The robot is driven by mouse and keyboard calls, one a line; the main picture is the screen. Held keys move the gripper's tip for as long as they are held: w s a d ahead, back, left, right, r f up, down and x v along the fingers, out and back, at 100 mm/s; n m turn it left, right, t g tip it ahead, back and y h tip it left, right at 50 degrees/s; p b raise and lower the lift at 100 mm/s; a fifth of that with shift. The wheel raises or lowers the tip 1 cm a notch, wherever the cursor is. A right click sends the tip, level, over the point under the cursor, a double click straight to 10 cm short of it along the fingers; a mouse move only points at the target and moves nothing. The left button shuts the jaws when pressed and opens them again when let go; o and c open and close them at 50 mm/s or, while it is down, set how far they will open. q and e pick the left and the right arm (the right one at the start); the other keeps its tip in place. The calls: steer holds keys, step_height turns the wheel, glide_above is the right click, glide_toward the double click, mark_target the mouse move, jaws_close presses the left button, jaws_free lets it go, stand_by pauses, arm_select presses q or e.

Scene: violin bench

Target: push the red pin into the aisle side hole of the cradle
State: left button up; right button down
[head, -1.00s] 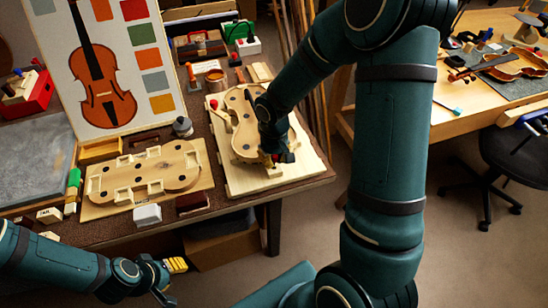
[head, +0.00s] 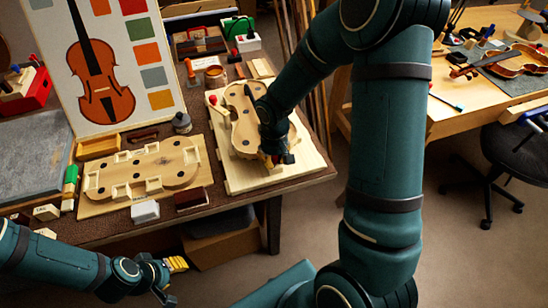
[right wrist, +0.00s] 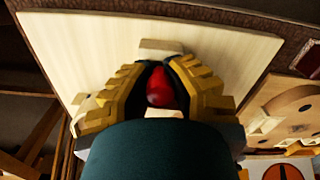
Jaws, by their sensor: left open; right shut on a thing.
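The red pin (right wrist: 158,90) is between the yellow fingers of my right gripper (right wrist: 160,85), which is shut on it, in the right wrist view. In the head view my right gripper (head: 277,157) is low over the near right part of the cradle's pale board (head: 240,182), beside the violin-shaped wooden body (head: 238,115). The gripper and arm hide the hole below, so I cannot tell whether the pin is in it. Another red-headed peg (head: 213,100) stands at the body's left side. My left gripper (head: 172,280) is open and empty, off the bench's front edge.
A flat violin-shaped form (head: 150,168) with blocks lies left of the cradle. A white block (head: 145,211) and a dark red block (head: 192,198) lie in front. A bottle (head: 181,122) and a tin (head: 215,75) stand behind.

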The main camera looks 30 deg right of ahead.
steer(key=shift+f, duration=0.3)
steer(key=c, duration=1)
jaws_free()
steer(key=shift+o, duration=0.2)
step_height(320, 180, up, 12)
